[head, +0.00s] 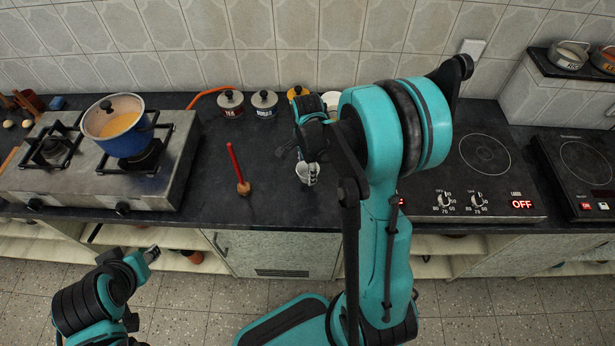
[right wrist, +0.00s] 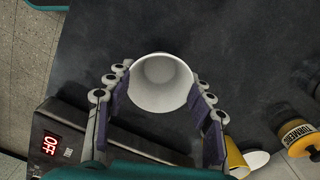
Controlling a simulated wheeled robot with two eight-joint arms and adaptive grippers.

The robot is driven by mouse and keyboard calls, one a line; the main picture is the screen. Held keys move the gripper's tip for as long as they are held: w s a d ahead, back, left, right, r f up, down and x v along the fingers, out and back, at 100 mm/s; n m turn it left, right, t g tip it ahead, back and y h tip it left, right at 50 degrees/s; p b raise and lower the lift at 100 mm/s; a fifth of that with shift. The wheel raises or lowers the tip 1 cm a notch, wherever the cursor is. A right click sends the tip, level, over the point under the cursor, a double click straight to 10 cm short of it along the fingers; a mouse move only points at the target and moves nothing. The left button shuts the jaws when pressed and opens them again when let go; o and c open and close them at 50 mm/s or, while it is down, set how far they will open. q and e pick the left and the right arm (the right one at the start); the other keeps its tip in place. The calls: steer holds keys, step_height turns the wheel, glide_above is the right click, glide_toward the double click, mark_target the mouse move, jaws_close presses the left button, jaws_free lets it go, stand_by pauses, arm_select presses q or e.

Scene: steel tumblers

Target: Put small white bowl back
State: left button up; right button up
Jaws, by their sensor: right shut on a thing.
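The small white bowl (head: 303,174) is over the dark counter, left of my right arm. In the right wrist view the bowl (right wrist: 160,84) shows its open mouth. My right gripper (head: 308,178) is shut on it, with a finger on each side of its wall in the right wrist view (right wrist: 158,92). I cannot tell whether the bowl touches the counter. My left gripper (head: 152,253) is low at the left, in front of the counter and away from the bowl; its fingers are too small to read.
A blue pot (head: 123,133) sits on the gas stove at left. A red-handled utensil (head: 237,168) lies on the counter. Labelled jars (head: 231,104) line the wall. A turmeric jar (right wrist: 300,136) is near a yellow cup (right wrist: 236,158). An induction cooktop (head: 470,190) is at right.

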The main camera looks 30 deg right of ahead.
step_height(320, 180, down, 4)
steer(key=shift+r+b, duration=0.15)
steer(key=shift+b, duration=0.55)
steer(key=o, duration=1.2)
steer(key=shift+o, duration=0.2)
